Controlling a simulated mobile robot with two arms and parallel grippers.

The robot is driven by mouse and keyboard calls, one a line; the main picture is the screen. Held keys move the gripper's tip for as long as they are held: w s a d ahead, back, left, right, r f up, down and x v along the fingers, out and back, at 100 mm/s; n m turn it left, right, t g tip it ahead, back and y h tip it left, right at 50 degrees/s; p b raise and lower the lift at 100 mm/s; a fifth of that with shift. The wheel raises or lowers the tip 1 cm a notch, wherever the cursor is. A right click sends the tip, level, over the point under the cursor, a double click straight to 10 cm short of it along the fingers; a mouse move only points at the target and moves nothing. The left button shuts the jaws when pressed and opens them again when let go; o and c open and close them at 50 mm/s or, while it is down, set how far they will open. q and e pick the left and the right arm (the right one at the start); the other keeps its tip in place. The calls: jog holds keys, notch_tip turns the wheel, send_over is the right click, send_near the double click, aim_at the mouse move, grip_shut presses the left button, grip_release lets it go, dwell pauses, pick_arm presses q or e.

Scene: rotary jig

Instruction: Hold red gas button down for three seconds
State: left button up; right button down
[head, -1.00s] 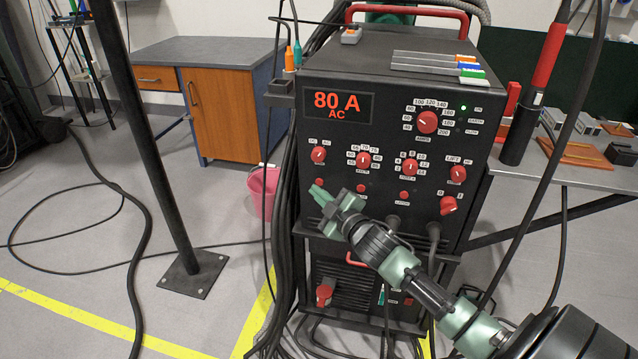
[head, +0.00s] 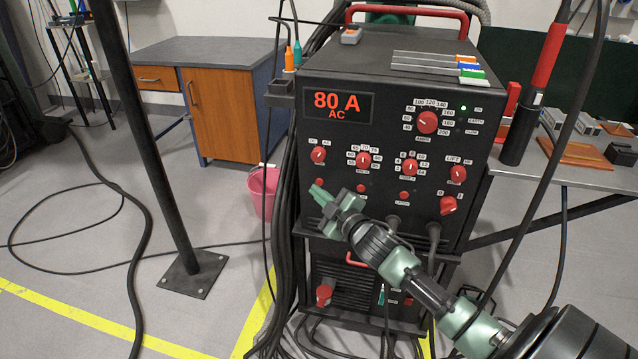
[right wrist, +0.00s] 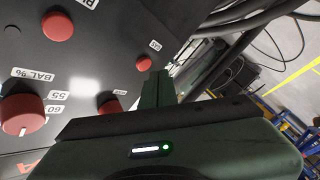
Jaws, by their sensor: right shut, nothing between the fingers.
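The red gas button (head: 319,181) is a small round button at the lower left of the black welding machine's front panel (head: 380,265). It also shows in the right wrist view (right wrist: 143,63), with a small white label (right wrist: 155,45) beside it that seems to read GAS. My right gripper (head: 317,193) is green, shut and empty. Its fingertips are just below the button in the head view, and just short of it in the right wrist view (right wrist: 156,82). I cannot tell whether they touch it. My left gripper is not in view.
Two more red buttons (head: 361,188) (head: 404,195) sit in the same row, with red knobs (head: 363,160) above. The display (head: 338,105) reads 80 A AC. Black cables (head: 283,240) hang at the machine's left side. A pink bucket (head: 262,192) stands on the floor behind them.

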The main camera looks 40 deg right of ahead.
jog(key=shift+w+d+r, duration=0.1)
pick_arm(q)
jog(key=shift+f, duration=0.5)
pick_arm(e)
jog(key=shift+w+d, duration=0.2)
jog(key=shift+d, duration=0.05)
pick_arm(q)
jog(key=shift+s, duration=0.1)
pick_arm(e)
jog(key=shift+d, duration=0.1)
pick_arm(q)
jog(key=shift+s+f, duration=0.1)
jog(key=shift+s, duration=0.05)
pick_arm(e)
jog(key=shift+w+d, duration=0.1)
jog(key=shift+w, duration=0.05)
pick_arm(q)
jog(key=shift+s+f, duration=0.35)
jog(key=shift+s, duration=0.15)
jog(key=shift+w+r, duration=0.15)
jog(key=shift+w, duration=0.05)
